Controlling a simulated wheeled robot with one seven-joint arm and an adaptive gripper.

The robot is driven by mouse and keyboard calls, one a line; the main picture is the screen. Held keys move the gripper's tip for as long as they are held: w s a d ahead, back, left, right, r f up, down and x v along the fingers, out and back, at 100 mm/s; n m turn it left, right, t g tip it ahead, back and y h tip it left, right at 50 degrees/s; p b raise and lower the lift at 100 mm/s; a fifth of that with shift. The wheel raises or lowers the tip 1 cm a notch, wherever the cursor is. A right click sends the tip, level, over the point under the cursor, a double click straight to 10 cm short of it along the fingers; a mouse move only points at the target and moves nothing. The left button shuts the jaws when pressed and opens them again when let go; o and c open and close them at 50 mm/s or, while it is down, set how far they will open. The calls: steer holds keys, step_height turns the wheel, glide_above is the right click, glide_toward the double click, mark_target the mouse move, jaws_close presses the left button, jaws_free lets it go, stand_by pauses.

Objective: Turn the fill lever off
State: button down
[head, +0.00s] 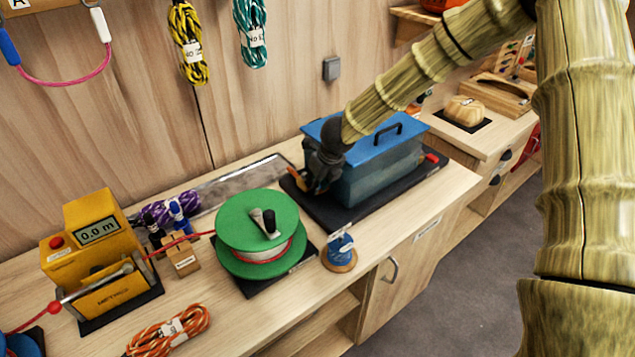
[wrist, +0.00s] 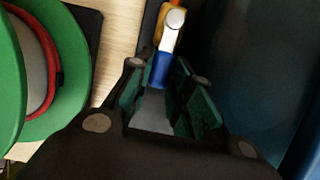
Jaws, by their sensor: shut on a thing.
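The fill lever (wrist: 162,68), with a blue grip and a silver-white end, sits between my fingers in the wrist view, with an orange part behind it. My gripper (wrist: 158,88) is shut on the blue grip; its green-padded fingers stand on both sides. In the head view my gripper (head: 318,172) is at the left end of a tank (head: 375,175) with a blue lid (head: 350,132). The gripper hides most of the lever there. A bit of orange (head: 297,178) shows beside it.
A yellow meter (head: 95,255) reading 0.0 m is farther left. The tank stands on a black mat (head: 345,220). Rope coils hang on the wall.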

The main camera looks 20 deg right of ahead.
steer(key=shift+a+f+b, duration=0.1)
steer(key=shift+b, duration=0.25)
steer(key=m+b, duration=0.1)
steer(key=b, duration=0.1)
steer(key=a+m+b, duration=0.1)
steer(key=shift+s+f+h+b, duration=0.1)
steer(key=shift+f+h+b, duration=0.1)
steer(key=shift+h+b, duration=0.2)
steer(key=a+m+h+b, duration=0.1)
steer(key=m+b, duration=0.1)
steer(key=b, duration=0.1)
steer(key=shift+a, duration=0.2)
steer(key=w+a+m+g+h+b, duration=0.2)
steer(key=w+a+m+h+b, duration=0.2)
steer(key=m, duration=0.9)
steer(key=shift+w+a+r+m+g+b, duration=0.3)
steer(key=shift+a+r+m+b, duration=0.15)
steer(key=shift+a, duration=0.55)
steer(key=shift+f, duration=0.1)
steer(key=c, duration=1.3)
jaws_free()
